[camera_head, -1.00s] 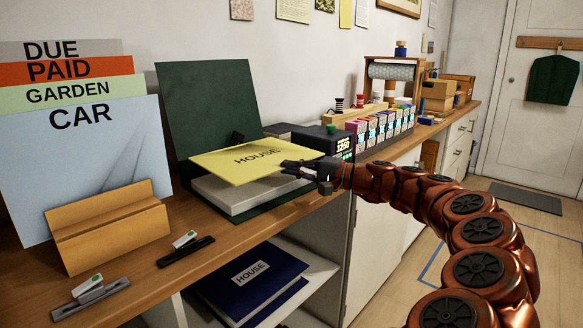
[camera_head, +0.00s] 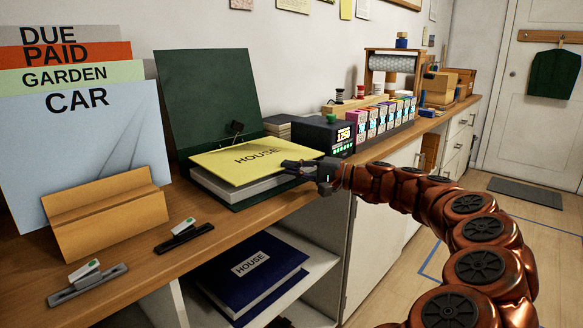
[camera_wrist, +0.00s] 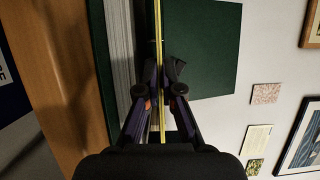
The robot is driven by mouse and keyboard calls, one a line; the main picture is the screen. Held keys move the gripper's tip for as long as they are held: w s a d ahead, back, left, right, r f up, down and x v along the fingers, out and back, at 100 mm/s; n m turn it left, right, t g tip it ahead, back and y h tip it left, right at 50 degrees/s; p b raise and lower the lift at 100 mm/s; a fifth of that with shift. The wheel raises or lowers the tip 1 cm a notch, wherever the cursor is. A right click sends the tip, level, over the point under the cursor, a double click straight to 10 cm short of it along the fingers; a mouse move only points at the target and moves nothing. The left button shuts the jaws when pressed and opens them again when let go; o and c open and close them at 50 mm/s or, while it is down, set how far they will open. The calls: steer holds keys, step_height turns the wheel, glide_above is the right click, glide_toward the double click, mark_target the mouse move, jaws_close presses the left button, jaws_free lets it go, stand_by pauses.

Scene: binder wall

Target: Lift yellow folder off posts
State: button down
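The yellow folder (camera_head: 250,158), marked HOUSE, lies nearly flat just above the white paper stack (camera_head: 243,187) in the open green binder (camera_head: 212,95). A black metal fitting (camera_head: 236,128) shows at the folder's far edge; separate posts cannot be made out. My gripper (camera_head: 300,168) is at the folder's right edge, pinching it. In the wrist view the folder (camera_wrist: 159,35) is a thin yellow line between my fingertips (camera_wrist: 160,76). A gap shows there between it and the stack (camera_wrist: 120,50).
A black device with a lit display (camera_head: 325,137) stands right behind the folder. Left are a wooden holder (camera_head: 105,212) with upright cards and two small tools on the counter. A blue HOUSE binder (camera_head: 250,275) lies on the shelf below.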

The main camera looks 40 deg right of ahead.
steer(key=shift+f+b, duration=0.4)
steer(key=shift+f, duration=0.35)
steer(key=shift+r, duration=0.2)
steer(key=shift+r+p, duration=0.45)
steer(key=shift+p, duration=0.05)
steer(key=shift+r, duration=0.2)
steer(key=shift+r+p, duration=0.35)
steer(key=shift+r, duration=0.15)
stand_by(0.4)
steer(key=shift+r+p, duration=0.45)
steer(key=shift+r, duration=0.25)
